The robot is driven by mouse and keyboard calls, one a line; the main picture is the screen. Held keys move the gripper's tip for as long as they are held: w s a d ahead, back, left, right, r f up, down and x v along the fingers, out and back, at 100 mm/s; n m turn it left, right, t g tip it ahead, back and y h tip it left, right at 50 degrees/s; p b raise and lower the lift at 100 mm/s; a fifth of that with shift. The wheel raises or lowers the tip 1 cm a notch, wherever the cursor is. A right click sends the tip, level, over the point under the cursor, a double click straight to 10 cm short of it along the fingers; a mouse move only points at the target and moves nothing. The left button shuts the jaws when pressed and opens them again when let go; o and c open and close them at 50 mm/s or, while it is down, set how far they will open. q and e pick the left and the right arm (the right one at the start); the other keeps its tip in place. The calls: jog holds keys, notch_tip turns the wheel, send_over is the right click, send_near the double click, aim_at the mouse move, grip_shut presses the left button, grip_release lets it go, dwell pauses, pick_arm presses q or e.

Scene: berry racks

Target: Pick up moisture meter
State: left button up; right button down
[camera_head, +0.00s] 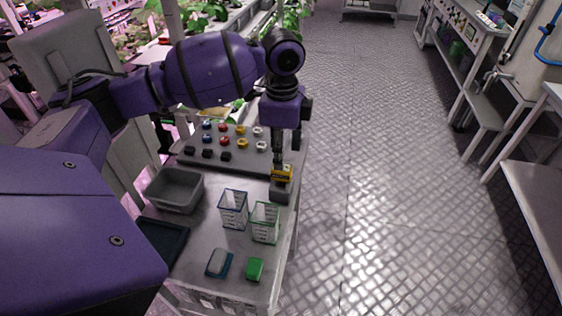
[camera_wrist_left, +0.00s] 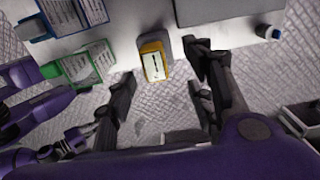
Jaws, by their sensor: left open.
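The moisture meter appears to be the small yellow device with a pale label (camera_wrist_left: 153,62). In the head view the yellow device (camera_head: 283,172) is upright in a grey holder (camera_head: 280,191) at the right edge of the bench. My left gripper (camera_head: 286,158) hangs down from above, right at the device. In the left wrist view its two dark fingers (camera_wrist_left: 160,60) are apart, one on each side of the device. I cannot tell whether either finger touches it. My right gripper is not clearly seen.
A blue-rimmed basket (camera_head: 234,208) and a green-rimmed basket (camera_head: 265,222) stand close to the holder. A grey bin (camera_head: 175,189), a blue block (camera_head: 219,263) and a green block (camera_head: 255,269) are also on the bench. Several coloured knobs line the panel behind. The floor (camera_head: 380,180) is clear.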

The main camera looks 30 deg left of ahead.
aim_at(282, 172)
pick_arm(q)
jog(key=shift+s+d+f, duration=0.1)
jog(key=shift+s+f, duration=0.15)
jog(key=shift+f, duration=1.1)
notch_tip(282, 172, down, 4)
jog(key=shift+s+d, duration=0.1)
jog(key=shift+s, duration=0.05)
grip_shut()
pick_arm(e)
jog(key=shift+s+d, duration=0.2)
jog(key=shift+s, duration=0.15)
